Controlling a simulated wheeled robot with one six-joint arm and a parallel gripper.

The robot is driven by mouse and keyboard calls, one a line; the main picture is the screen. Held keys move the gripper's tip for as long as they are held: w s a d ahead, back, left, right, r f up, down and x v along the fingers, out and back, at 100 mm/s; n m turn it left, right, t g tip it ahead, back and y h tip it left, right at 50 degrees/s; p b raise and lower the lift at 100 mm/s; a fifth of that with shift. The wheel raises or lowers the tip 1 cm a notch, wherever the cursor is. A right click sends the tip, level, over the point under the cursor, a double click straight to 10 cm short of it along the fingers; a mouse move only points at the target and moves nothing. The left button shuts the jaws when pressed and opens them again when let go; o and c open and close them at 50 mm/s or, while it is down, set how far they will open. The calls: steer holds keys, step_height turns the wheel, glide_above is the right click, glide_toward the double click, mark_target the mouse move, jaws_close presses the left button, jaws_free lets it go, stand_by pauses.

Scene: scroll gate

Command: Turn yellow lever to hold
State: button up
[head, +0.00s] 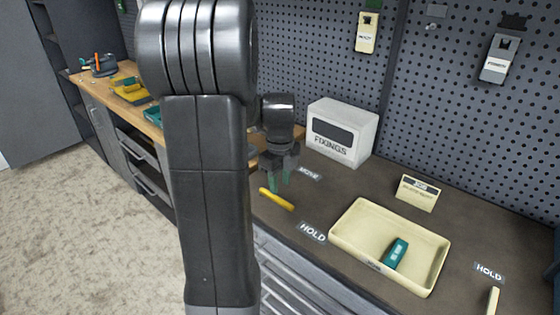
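The yellow lever (276,199) lies on the dark bench top near its front edge, its length slanting down to the right. A HOLD label (313,232) is on the bench just below its right end, and a second label (309,173), seemingly MOVE, is farther back. I cannot tell whether the fingertips touch the lever. My own arm covers the area left of it.
A cream tray (345,228) holds a teal block (396,253). A white FIXINGS box (342,130) and a small cream sign (418,193) stand behind. A pale lever (492,301) is beside another HOLD label (489,272) at lower right. A pegboard (450,110) rises behind the bench.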

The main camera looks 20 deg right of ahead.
mark_target(280, 200)
step_height(280, 200, up, 8)
stand_by(0.6)
step_height(280, 200, down, 14)
steer(key=shift+r, duration=0.15)
stand_by(0.4)
steer(key=shift+r, duration=0.1)
steer(key=shift+r, duration=0.25)
step_height(280, 200, up, 13)
step_height(280, 200, down, 14)
steer(key=shift+r, duration=0.1)
steer(key=shift+w+d+r+n, duration=0.1)
steer(key=shift+w+d+n, duration=0.15)
steer(key=shift+n, duration=0.3)
steer(key=shift+w+d+n, duration=0.15)
steer(key=shift+d+n, duration=0.15)
steer(key=shift+n, duration=0.25)
